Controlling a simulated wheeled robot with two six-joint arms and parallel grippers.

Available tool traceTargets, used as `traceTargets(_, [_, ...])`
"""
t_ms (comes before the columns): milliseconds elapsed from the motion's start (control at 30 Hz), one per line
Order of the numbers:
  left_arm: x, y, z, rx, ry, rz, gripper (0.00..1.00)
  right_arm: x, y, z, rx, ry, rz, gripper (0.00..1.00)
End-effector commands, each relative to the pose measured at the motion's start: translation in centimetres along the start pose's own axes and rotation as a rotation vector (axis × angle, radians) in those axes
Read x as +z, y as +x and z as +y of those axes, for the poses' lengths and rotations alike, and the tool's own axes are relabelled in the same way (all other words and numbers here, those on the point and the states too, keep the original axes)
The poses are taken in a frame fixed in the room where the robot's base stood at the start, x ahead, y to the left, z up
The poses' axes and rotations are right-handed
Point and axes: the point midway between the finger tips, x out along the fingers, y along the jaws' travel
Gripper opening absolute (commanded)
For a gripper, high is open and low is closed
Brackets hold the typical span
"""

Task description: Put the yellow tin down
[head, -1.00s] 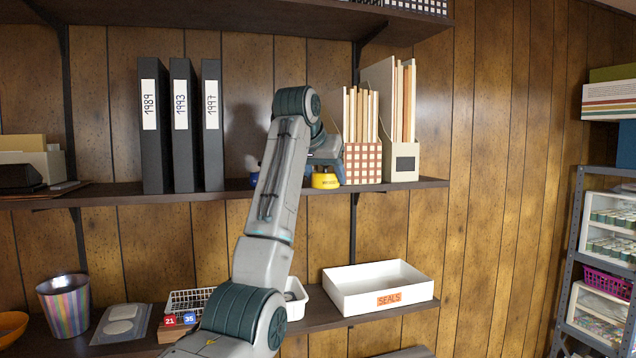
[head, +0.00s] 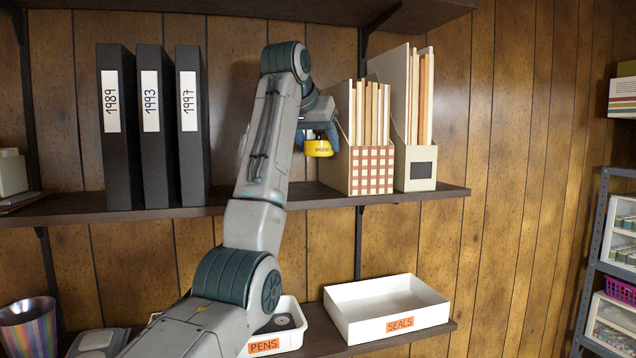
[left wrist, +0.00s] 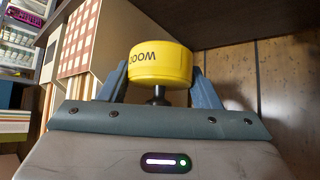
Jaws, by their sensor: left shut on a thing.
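The yellow tin (head: 318,148), with dark lettering that starts "WOO", is held by my left gripper (head: 322,138) above the middle shelf (head: 310,194). It hangs clear of the shelf, just left of the checked magazine file. In the left wrist view the tin (left wrist: 160,64) sits between the two blue fingers of my left gripper (left wrist: 158,88), and a dark knob shows on its near side. My left arm hides part of the shelf behind it. My right gripper is in neither view.
The red-checked file (head: 371,170) and a plain file (head: 414,165) stand right of the tin. Black binders (head: 152,125) stand to the left. Below are a white SEALS tray (head: 402,325) and a PENS tray (head: 290,340). The shelf's right end is bare.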

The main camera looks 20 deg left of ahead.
Motion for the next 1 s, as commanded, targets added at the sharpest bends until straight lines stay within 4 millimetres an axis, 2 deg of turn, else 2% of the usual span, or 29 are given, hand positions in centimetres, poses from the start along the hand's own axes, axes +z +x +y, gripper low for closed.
traceTargets(233, [2.4,2.4,0.0,0.0,0.0,0.0,0.32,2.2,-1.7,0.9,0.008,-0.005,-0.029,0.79])
traceTargets(367, [3.0,3.0,0.0,0.0,0.0,0.0,0.32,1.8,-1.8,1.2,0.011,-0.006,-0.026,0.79])
traceTargets(600, [4.7,4.8,0.0,0.0,0.0,-0.001,0.32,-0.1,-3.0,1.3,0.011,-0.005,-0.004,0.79])
traceTargets(800, [5.7,5.7,0.0,0.0,0.0,0.0,0.32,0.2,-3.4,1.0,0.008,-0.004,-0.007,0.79])
traceTargets(1000, [5.7,5.7,0.0,0.0,0.0,0.0,0.32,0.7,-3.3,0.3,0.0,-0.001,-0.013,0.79])
